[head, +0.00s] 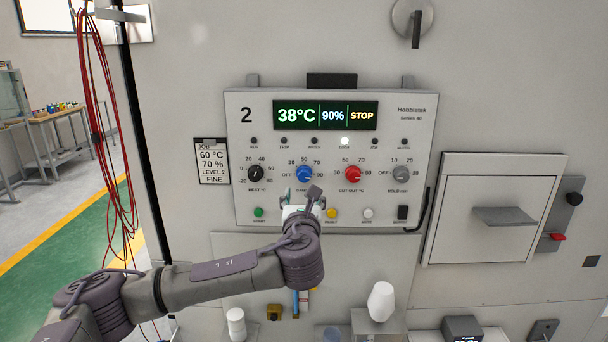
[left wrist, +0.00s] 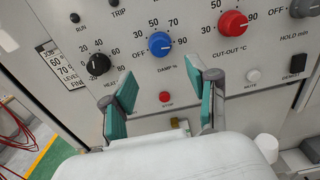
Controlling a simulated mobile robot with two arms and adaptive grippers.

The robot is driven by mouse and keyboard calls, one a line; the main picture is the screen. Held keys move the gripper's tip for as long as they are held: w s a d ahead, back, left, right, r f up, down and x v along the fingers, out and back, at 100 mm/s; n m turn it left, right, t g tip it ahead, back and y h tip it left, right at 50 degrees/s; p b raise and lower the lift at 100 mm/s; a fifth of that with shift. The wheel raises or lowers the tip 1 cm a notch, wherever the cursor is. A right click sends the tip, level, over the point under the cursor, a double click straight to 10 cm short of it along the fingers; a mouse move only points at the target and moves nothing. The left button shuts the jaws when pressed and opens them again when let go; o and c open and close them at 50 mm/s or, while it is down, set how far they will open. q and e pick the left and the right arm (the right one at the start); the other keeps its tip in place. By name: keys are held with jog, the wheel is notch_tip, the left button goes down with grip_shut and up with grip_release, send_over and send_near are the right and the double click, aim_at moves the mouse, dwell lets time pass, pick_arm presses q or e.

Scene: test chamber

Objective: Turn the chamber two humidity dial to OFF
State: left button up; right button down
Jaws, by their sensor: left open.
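The control panel (head: 390,215) of chamber two is on the wall, with a display (head: 326,115) reading 38°C, 90% and STOP. The blue DAMP % dial (head: 304,174) has OFF at its left and a scale over its top. In the left wrist view the blue dial (left wrist: 160,44) is just beyond the gap between the fingers; its pointer is too small to read. My left gripper (head: 300,195) is open and empty, just below the blue dial. Its teal finger pads (left wrist: 162,82) are apart, not around the dial. My right gripper is not in view.
A black HEAT dial (head: 255,173) and a red CUT-OUT dial (head: 353,174) flank the blue one; a grey HOLD dial (head: 401,174) is further right. A red STOP button (left wrist: 165,97) shows between my fingers. A job card (head: 212,162) hangs left of the panel.

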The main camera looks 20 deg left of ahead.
aim_at(304, 178)
pick_arm(q)
jog(key=p+x, duration=0.3)
jog(key=x, duration=0.5)
jog(key=shift+w, duration=0.25)
jog(key=shift+w+a, duration=0.15)
jog(key=shift+w, duration=0.3)
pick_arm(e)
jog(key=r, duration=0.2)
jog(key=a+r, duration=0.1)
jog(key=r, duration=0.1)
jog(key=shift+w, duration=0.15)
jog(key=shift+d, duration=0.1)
pick_arm(q)
jog(key=shift+c, duration=0.5)
jog(key=shift+f, duration=0.1)
grip_shut()
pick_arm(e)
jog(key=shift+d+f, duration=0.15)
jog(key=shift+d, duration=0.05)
